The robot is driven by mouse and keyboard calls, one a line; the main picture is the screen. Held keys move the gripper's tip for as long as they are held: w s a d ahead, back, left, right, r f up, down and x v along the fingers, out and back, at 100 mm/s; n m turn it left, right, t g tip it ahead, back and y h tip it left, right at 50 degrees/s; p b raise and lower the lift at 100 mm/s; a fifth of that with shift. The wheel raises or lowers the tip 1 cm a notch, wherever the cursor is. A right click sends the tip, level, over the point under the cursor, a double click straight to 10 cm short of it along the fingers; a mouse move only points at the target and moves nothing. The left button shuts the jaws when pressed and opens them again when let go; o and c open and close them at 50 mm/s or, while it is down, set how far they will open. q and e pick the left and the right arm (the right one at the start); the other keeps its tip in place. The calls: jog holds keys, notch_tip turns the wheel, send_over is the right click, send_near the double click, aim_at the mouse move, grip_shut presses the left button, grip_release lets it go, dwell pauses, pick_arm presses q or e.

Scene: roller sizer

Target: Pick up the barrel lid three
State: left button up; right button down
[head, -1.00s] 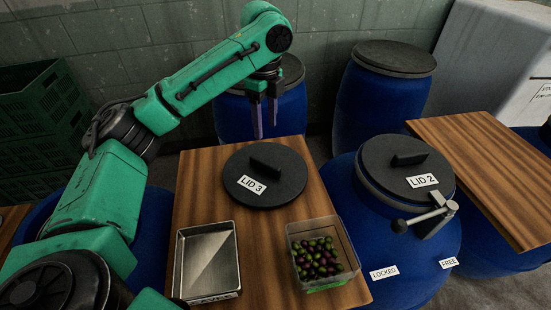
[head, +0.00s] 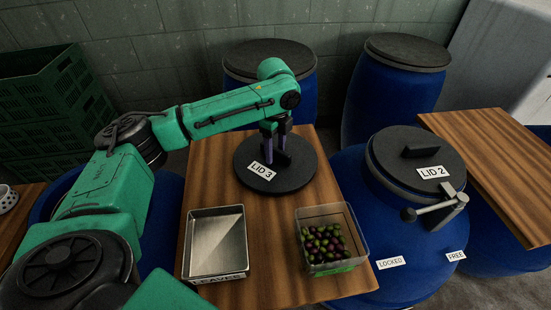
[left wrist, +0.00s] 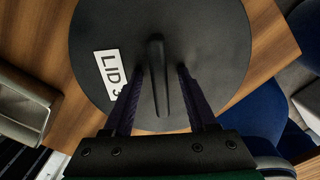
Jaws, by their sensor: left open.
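The black round lid three (head: 300,178), labelled "LID 3", lies flat on the wooden board. It also shows in the left wrist view (left wrist: 205,40), with its upright bar handle (left wrist: 158,75) in the middle. My left gripper (head: 275,155) is over the lid, pointing down. In the left wrist view the open fingers (left wrist: 156,75) stand on either side of the handle, with gaps visible between them and it. Whether the fingertips touch the lid cannot be told. My right gripper is not in view.
A metal tray (head: 190,255) and a clear tub of olives (head: 350,228) stand on the near part of the board (head: 262,260). A blue barrel with lid two (head: 385,155) and its lever clamp stands to the right. More blue barrels (head: 395,105) stand behind; green crates (head: 45,120) are at left.

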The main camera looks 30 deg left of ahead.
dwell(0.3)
pick_arm(q)
jog(key=shift+f, duration=0.1)
grip_shut()
dwell(1.2)
